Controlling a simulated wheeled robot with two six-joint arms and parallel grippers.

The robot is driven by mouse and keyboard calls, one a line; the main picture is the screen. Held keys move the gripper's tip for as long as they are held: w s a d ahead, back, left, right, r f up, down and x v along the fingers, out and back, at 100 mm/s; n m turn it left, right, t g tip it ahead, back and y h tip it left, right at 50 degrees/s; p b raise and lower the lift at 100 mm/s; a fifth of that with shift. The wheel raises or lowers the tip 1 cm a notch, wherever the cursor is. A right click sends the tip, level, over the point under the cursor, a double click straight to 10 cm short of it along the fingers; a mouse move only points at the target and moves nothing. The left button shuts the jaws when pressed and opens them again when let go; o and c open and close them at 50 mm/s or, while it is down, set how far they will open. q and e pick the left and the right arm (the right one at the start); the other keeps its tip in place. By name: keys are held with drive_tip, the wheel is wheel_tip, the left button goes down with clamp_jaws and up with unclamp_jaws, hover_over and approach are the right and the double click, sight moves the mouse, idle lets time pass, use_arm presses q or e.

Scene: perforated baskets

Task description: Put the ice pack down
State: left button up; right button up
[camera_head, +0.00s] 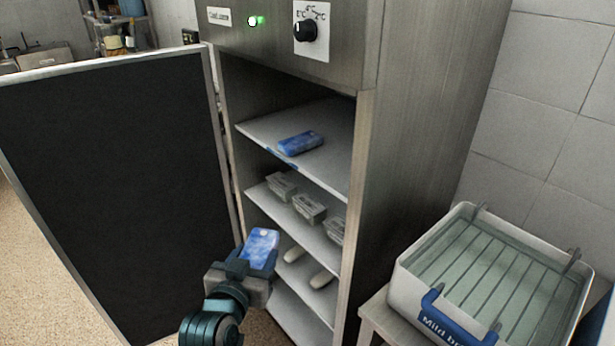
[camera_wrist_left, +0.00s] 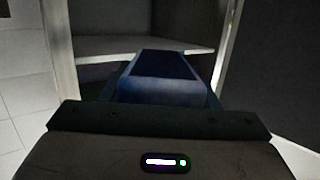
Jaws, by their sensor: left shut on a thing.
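A blue and white ice pack (camera_head: 261,246) is in my left gripper (camera_head: 249,262), which is shut on it in front of the open cabinet. The same ice pack (camera_wrist_left: 163,80) shows dark blue in the left wrist view, pointing toward a shelf. A second blue ice pack (camera_head: 300,143) lies on the upper shelf (camera_head: 262,127) of the cabinet. My right gripper does not show in either view.
The metal cabinet (camera_head: 420,110) has its dark door (camera_head: 110,190) swung open to the left.

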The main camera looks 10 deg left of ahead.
use_arm(q)
drive_tip(key=shift+w+d+f+m+h, duration=0.1)
drive_tip(key=shift+w+d+m+h, duration=0.2)
drive_tip(key=shift+h, duration=0.1)
drive_tip(key=w+d+m+g+h, duration=0.3)
drive_tip(key=d+m+g+h, duration=1.1)
drive_tip(key=m, duration=0.2)
drive_tip(key=shift+w+d+m+g+h, duration=0.15)
drive_tip(key=shift+m+g+h, duration=0.15)
drive_tip(key=shift+g+h, duration=0.1)
